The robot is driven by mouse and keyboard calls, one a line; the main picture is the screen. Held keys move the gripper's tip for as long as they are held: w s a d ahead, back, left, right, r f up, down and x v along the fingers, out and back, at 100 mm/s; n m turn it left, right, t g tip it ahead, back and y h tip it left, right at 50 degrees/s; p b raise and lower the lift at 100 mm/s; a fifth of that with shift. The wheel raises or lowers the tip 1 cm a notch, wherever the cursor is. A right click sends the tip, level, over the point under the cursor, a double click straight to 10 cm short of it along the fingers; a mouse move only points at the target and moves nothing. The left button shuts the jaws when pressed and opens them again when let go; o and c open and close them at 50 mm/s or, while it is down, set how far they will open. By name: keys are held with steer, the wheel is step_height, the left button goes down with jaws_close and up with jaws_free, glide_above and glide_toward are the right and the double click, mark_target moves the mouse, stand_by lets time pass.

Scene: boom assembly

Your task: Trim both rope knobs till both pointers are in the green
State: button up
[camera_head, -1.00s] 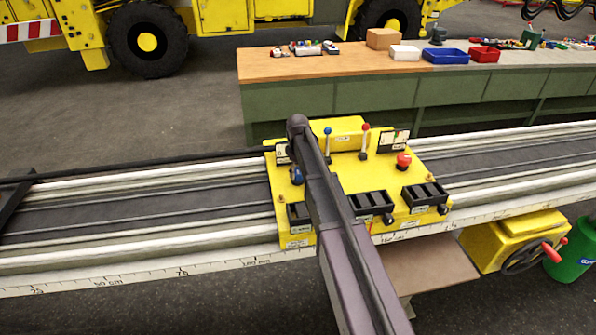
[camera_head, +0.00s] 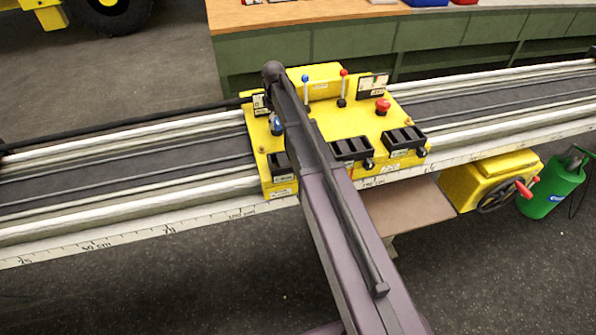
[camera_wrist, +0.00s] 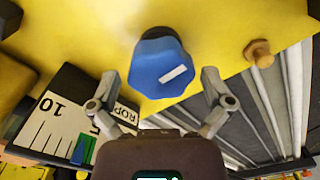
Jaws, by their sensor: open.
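A blue faceted knob (camera_wrist: 160,68) with a white mark stands on the yellow panel in the wrist view. A blue knob (camera_head: 277,126) also shows beside my arm in the head view. My gripper (camera_wrist: 160,80) is open, one finger on each side of the knob's near part, with visible gaps. A white rope gauge (camera_wrist: 55,125) with numbers and a green band (camera_wrist: 81,150) lies left of it. Its pointer is not clear. In the head view, one gauge (camera_head: 260,104) stands at the left and another (camera_head: 373,86) at the right, both too small to read.
The yellow console (camera_head: 355,122) sits across the rails. A small brass peg (camera_wrist: 260,51) stands right of the knob.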

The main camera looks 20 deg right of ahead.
mark_target(276, 121)
steer(key=n, duration=0.2)
steer(key=shift+n, duration=0.3)
step_height(276, 121, up, 14)
steer(key=p, duration=1.4)
steer(key=s+f+m+b, duration=0.3)
steer(key=s+m, duration=0.1)
steer(key=s, duration=0.6)
steer(key=s+f+m+b, duration=0.3)
steer(key=s+m, duration=0.1)
steer(key=s, duration=0.6)
steer(key=s+f+m+b, duration=0.4)
steer(key=s, duration=0.6)
steer(key=shift+m, duration=0.4)
steer(key=shift+a, duration=0.1)
steer(key=shift+a, duration=0.1)
steer(key=shift+c, duration=0.2)
stand_by(0.4)
